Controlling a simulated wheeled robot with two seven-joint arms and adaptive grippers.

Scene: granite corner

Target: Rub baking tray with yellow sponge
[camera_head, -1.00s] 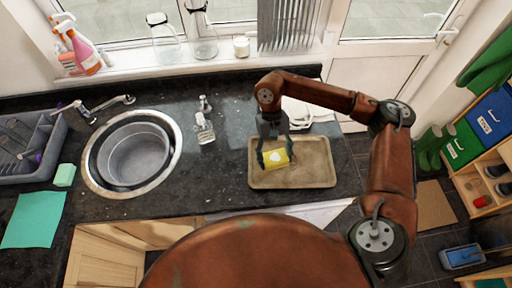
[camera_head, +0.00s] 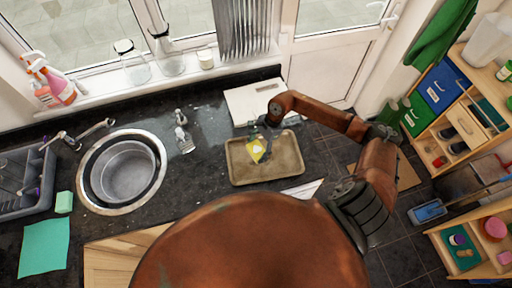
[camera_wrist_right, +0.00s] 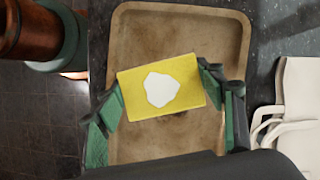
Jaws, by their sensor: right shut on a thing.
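The yellow sponge (camera_head: 256,150) has a white patch on its face. In the right wrist view the sponge (camera_wrist_right: 190,68) lies between the two green-tipped fingers of my right gripper (camera_wrist_right: 165,88), which is shut on it. The brown baking tray (camera_head: 284,166) lies on the dark counter. It fills much of the right wrist view (camera_wrist_right: 200,22). The sponge is over the left part of the tray in the head view; I cannot tell if it touches the tray. My right gripper (camera_head: 262,143) reaches in from the right. My left gripper is not in view.
A white cloth bag (camera_head: 252,100) lies behind the tray. A round sink (camera_head: 125,170) is to the left, with a clear bottle (camera_head: 183,138) between. A green sponge (camera_head: 64,202) and teal cloth (camera_head: 44,248) are at far left. The counter ends right of the tray.

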